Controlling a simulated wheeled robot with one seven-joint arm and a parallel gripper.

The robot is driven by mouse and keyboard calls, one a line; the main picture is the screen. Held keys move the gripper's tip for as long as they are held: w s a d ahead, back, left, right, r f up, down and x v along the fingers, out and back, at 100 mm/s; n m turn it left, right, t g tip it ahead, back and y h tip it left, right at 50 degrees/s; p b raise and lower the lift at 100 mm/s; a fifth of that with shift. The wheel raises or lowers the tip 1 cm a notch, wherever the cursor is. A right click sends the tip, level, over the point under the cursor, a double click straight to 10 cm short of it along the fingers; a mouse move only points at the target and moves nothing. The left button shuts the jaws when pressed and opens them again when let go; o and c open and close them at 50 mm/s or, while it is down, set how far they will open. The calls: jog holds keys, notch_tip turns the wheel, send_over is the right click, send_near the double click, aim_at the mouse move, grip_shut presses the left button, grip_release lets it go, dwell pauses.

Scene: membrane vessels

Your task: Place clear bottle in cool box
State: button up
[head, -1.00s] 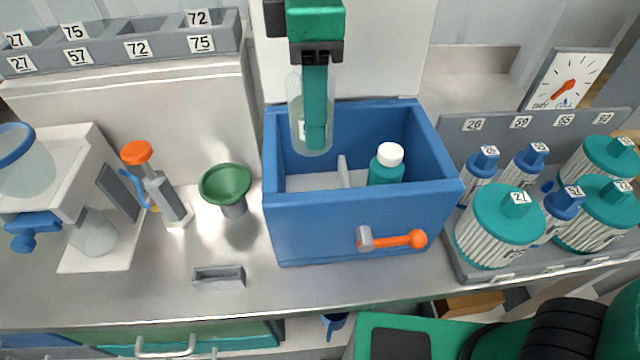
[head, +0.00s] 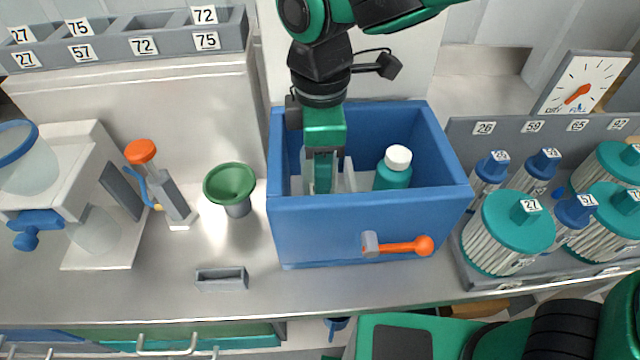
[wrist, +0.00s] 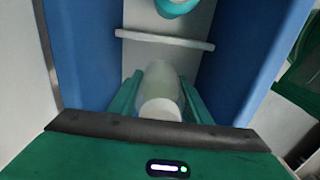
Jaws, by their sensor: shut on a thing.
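The cool box (head: 330,230) is a blue open-topped box with an orange-handled latch on its front. A white divider (wrist: 165,39) splits its inside. My gripper (head: 322,190) reaches down into the left compartment. It is shut on the clear bottle (wrist: 160,85), which stands between the green fingers in the wrist view; in the head view the bottle (head: 308,165) shows only in part behind the finger. I cannot tell whether its base touches the box floor. A teal bottle with a white cap (head: 393,172) stands in the right compartment.
A rack with teal-lidded and blue-capped vessels (head: 510,232) stands close on the right. A green funnel (head: 230,184) and an orange-topped tool (head: 160,183) stand left of the box. A small grey tray (head: 221,279) lies in front.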

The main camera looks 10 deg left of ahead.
jog(key=shift+f, duration=2.1)
jog(key=shift+f, duration=0.1)
jog(key=o, duration=1.3)
jog(key=shift+f, duration=0.1)
notch_tip(320, 180, up, 12)
jog(key=shift+r, duration=0.2)
